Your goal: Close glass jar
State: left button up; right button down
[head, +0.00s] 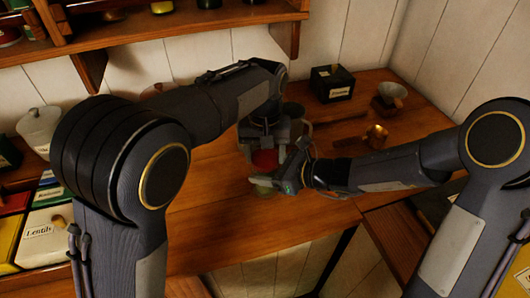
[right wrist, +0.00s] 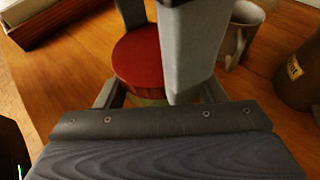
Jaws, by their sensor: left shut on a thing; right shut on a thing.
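The red lid (head: 264,159) is between the fingers of my left gripper (head: 264,150), which points down over the counter and is shut on it. The lid also shows in the right wrist view (right wrist: 138,60), flanked by the left gripper's grey fingers. The greenish glass jar (head: 263,187) stands below the lid, and my right gripper (head: 275,184) is shut on it from the right. In the right wrist view only a sliver of the jar (right wrist: 150,101) shows under the lid. I cannot tell whether lid and jar touch.
A grey mug (head: 294,110) stands just behind my left gripper; it also shows in the right wrist view (right wrist: 240,32). The counter's front middle (head: 215,215) is clear.

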pick_arm(q)
jog(key=m, duration=0.2)
jog(key=shift+a+m, duration=0.15)
jog(key=shift+m, duration=0.15)
pick_arm(e)
jog(key=shift+w, duration=0.1)
pick_arm(q)
jog(key=o, duration=1)
jog(key=shift+o, duration=0.4)
jog(key=shift+d, duration=0.3)
pick_arm(e)
jog(key=shift+a+r, duration=0.15)
pick_arm(q)
notch_tip(320, 180, up, 4)
jog(key=shift+f, duration=0.1)
jog(key=shift+r, duration=0.4)
jog(key=shift+a, duration=0.1)
